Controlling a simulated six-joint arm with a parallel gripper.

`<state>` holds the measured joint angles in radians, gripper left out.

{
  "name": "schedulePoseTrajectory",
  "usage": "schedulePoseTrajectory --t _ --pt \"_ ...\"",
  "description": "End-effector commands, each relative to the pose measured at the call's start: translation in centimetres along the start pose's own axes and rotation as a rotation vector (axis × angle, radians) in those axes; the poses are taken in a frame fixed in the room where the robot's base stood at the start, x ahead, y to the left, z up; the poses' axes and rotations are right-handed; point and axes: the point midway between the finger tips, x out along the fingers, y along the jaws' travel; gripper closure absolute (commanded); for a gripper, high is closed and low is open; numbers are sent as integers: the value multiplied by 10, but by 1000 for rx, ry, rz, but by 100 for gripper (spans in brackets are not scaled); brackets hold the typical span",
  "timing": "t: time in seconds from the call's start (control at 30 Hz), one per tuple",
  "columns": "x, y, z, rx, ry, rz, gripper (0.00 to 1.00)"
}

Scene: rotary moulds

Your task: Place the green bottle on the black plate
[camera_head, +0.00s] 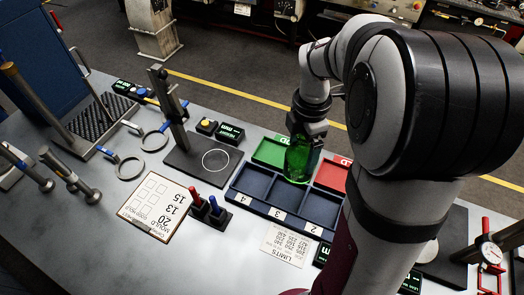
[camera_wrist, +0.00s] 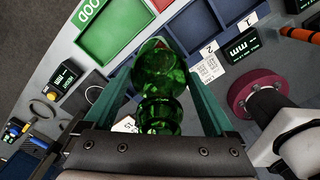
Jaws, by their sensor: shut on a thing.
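The green glass bottle (camera_head: 298,160) is held upright by my gripper (camera_head: 306,128), which is shut on it. In the head view it appears in front of the blue tray, between the green and red bins; its height above them is hard to tell. In the wrist view the bottle (camera_wrist: 160,85) sits between the two green fingers of my gripper (camera_wrist: 156,75). A black plate (camera_head: 185,160) with a white circle drawn on it lies left of the bottle, with a grey post at its far left edge. The circle is empty.
A blue tray (camera_head: 232,196) with numbered compartments, a green bin (camera_head: 268,151) and a red bin (camera_head: 331,175) lie under or near the bottle. Red and blue markers (camera_head: 206,208) stand in front of the plate. Small displays (camera_head: 229,132) sit behind it. Another dark plate is at right.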

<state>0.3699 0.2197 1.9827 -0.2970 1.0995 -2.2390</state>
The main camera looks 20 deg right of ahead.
Motion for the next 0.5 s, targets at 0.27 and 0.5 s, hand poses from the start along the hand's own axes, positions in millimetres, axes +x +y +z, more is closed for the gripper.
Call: schedulePoseTrajectory --t 0.27,0.5 --pt "-6 49 -16 -7 -1 0 100" --pt "-10 120 -63 -5 -1 2 100"
